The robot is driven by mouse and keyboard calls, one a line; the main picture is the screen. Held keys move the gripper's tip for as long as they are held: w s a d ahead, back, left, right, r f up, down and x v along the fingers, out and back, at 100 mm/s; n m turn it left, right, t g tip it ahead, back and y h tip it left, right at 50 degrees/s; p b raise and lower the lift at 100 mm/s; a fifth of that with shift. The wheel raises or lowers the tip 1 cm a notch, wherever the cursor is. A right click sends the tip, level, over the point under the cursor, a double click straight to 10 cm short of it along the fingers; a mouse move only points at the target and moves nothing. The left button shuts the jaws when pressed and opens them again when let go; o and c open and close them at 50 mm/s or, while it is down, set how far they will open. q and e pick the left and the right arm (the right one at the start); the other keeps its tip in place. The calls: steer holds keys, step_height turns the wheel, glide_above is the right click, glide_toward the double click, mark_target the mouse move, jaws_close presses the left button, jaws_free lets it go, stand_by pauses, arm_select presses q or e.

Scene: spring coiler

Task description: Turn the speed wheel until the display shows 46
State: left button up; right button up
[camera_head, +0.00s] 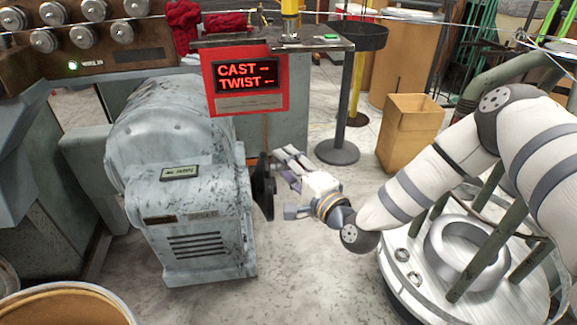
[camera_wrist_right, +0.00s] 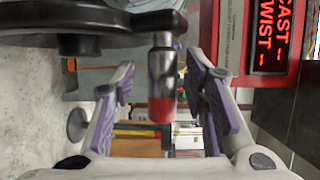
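The black speed wheel (camera_head: 262,187) stands on the right side of the grey machine (camera_head: 178,140), seen nearly edge-on. My right gripper (camera_head: 286,166) is just right of it. In the right wrist view the dark wheel (camera_wrist_right: 60,22) is at top left, and its crank handle (camera_wrist_right: 163,75), grey with a red end, sticks out between the open fingers of my right gripper (camera_wrist_right: 158,88). Gaps show on both sides of the handle. The red display sign (camera_head: 248,79) reads CAST and TWIST with dashes, no number. My left gripper is not in view.
A cardboard box (camera_head: 410,132) and a black round stand (camera_head: 338,152) are behind my right arm. A control panel with several knobs (camera_head: 85,38) is at upper left. Free floor lies in front.

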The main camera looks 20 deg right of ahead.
steer(key=s+d, duration=0.1)
steer(key=s, duration=1.1)
steer(key=shift+d+r, duration=0.2)
steer(key=shift+d, duration=0.1)
steer(key=s+a+f+n+g+y+p, duration=0.1)
steer(key=s+a+f+n+g, duration=0.45)
steer(key=s+f, duration=0.3)
steer(key=s+a+f+n+g+y+p, duration=0.1)
steer(key=s+a+f+n+g, duration=0.3)
steer(key=s+f+g, duration=0.4)
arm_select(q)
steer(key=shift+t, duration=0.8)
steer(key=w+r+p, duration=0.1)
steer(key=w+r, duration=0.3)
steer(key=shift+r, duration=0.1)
arm_select(e)
steer(key=s+d+n+g+h, duration=0.2)
steer(key=s+d+n+g, duration=0.1)
steer(key=s, duration=0.7)
steer(key=s+d+f+n+g+h, duration=0.1)
steer(key=s+d+n+g+h, duration=0.1)
steer(key=s, duration=0.9)
steer(key=shift+s+d+n+g, duration=0.15)
steer(key=shift+d+n+g, duration=0.6)
steer(key=shift+d+n, duration=0.1)
